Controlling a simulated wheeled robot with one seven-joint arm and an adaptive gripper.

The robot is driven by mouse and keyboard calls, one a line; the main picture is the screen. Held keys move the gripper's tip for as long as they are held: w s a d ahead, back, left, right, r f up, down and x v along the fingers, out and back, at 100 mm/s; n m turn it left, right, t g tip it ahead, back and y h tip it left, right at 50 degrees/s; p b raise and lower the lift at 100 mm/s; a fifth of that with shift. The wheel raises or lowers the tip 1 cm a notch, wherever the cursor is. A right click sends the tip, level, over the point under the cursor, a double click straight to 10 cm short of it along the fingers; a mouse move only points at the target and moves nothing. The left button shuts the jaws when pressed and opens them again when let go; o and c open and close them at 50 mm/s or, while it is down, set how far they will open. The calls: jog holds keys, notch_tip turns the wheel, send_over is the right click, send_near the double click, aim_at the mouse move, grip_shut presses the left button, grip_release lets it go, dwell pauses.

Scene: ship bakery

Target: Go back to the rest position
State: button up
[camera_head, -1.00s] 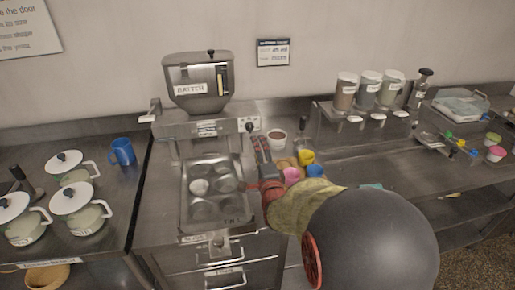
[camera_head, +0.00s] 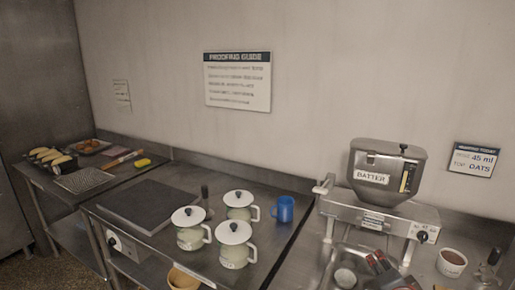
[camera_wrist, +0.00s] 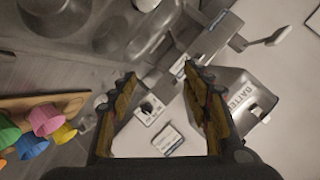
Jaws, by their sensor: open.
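My gripper (camera_wrist: 163,95) is open and empty in the wrist view, its two fingers spread with nothing between them. The batter dispenser (camera_wrist: 245,100) and a small white control plate show beyond the fingers. In the head view only part of my gripper (camera_head: 388,270) shows at the lower right edge, in front of the dispenser stand. The batter dispenser (camera_head: 385,170) stands behind it. The muffin tin (camera_wrist: 105,35) lies at the top left of the wrist view, apart from the fingers.
Several colored cups (camera_wrist: 45,120) sit on a wooden board at the wrist view's left. In the head view, lidded pots (camera_head: 233,243), a blue mug (camera_head: 283,209) and a dark griddle (camera_head: 148,206) stand on the counter. A reddish-brown-filled cup (camera_head: 452,262) is at the right.

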jog(key=s+a+n+g+y, duration=0.4)
jog(key=s+a+n+g, duration=0.2)
jog(key=s+a+n, duration=0.8)
jog(key=s+a, duration=0.3)
jog(key=s, duration=0.3)
jog(key=shift+s+r, duration=0.15)
jog(key=shift+r, duration=0.2)
jog(key=shift+c, duration=0.6)
